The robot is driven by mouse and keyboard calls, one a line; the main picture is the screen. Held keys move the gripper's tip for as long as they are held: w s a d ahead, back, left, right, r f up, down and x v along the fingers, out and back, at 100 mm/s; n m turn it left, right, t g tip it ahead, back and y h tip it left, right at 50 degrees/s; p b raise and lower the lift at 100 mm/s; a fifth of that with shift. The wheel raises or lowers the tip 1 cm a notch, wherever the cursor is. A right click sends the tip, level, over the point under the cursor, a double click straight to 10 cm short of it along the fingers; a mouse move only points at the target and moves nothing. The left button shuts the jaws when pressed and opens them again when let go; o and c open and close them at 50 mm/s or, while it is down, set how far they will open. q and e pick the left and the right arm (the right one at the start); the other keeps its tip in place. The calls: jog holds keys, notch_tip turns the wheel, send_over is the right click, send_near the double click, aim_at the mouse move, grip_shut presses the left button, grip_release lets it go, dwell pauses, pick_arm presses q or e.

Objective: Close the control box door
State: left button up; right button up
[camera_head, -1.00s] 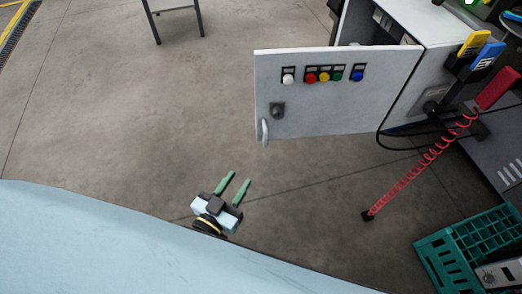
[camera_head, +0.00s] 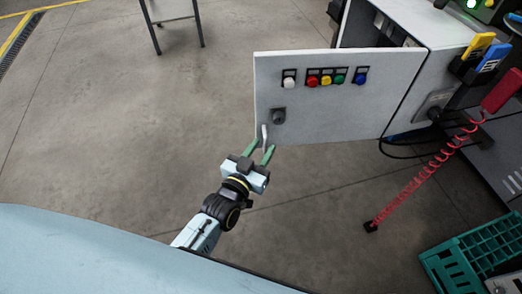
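The control box door (camera_head: 335,105) is a light grey panel that stands open, swung out to the left of the control box (camera_head: 432,30). It carries a row of coloured buttons, a dark round lock and a pale handle (camera_head: 264,135) near its lower left corner. My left gripper (camera_head: 262,148) is at the handle, with its green fingers open, one on each side of the handle's lower part. I cannot tell whether the fingers touch the handle. My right gripper is not in view.
A coiled red cable (camera_head: 425,175) hangs right of the door down to the floor. A green crate (camera_head: 470,255) stands at the lower right. A small table (camera_head: 172,12) is at the top left. The floor left of the door is clear.

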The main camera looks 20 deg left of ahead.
pick_arm(q)
jog(key=shift+c, duration=0.3)
grip_shut()
